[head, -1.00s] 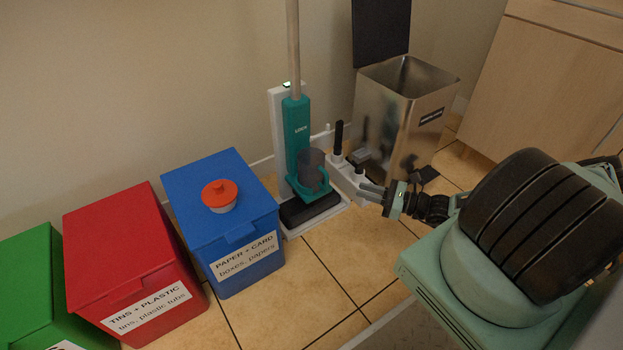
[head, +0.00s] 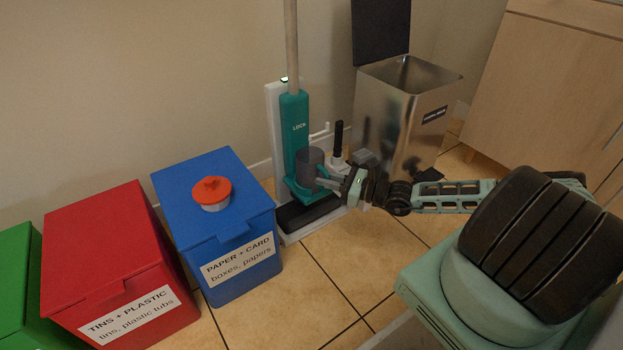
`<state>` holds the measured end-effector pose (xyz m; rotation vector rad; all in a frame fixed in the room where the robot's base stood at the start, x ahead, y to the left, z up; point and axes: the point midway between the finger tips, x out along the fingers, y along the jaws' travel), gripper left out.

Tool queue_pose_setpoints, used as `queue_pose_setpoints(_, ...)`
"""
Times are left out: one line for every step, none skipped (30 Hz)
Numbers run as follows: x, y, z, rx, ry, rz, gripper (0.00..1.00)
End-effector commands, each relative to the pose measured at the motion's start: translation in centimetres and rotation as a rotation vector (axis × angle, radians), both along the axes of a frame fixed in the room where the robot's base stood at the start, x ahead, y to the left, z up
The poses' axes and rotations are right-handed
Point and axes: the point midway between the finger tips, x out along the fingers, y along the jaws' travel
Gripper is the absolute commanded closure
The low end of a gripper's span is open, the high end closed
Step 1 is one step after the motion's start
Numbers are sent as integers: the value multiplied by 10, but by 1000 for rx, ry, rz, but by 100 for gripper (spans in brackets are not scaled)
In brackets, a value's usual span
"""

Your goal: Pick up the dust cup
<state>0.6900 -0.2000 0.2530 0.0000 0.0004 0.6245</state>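The dust cup (head: 309,162) is a grey, see-through cup seated low on the front of the teal upright vacuum (head: 296,128). The vacuum stands upright in its white dock against the wall. My gripper (head: 322,183) reaches in from the right, with its fingers at the lower right side of the cup, by the teal holder under it. The fingers are small and partly lost against the cup and holder, so I cannot tell whether they touch the cup or how far apart they are.
A white stand with a black upright tool (head: 338,138) is just behind my gripper. A steel bin (head: 385,120) with its dark lid raised stands behind right. A blue bin (head: 225,180) carrying an orange-lidded tub (head: 211,193) and a red bin (head: 115,265) stand left. Floor in front is clear.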

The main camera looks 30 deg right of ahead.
Motion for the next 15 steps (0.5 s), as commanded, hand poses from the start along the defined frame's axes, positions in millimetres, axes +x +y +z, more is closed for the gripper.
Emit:
queue_pose_setpoints(1, 1, 0, 0, 0, 0, 82)
queue_pose_setpoints(1, 1, 0, 0, 0, 0, 82)
queue_pose_setpoints(1, 1, 1, 0, 0, 0, 82)
queue_pose_setpoints(1, 0, 1, 0, 0, 0, 82)
queue_pose_setpoints(1, 0, 1, 0, 0, 0, 82)
queue_pose_setpoints(1, 0, 1, 0, 0, 0, 82)
queue_pose_setpoints(1, 0, 1, 0, 0, 0, 87)
queue_pose_setpoints(1, 0, 1, 0, 0, -1, 96)
queue_pose_setpoints(1, 0, 1, 0, 0, -1, 100)
queue_pose_setpoints(1, 0, 1, 0, 0, -1, 100)
queue_pose_setpoints(1, 0, 1, 0, 0, -1, 100)
queue_pose_setpoints(1, 0, 1, 0, 0, -1, 100)
queue_pose_setpoints(1, 0, 1, 1, -1, -1, 100)
queue_pose_setpoints(1, 0, 1, 0, 0, -1, 100)
queue_pose_setpoints(1, 0, 1, 0, 0, -1, 100)
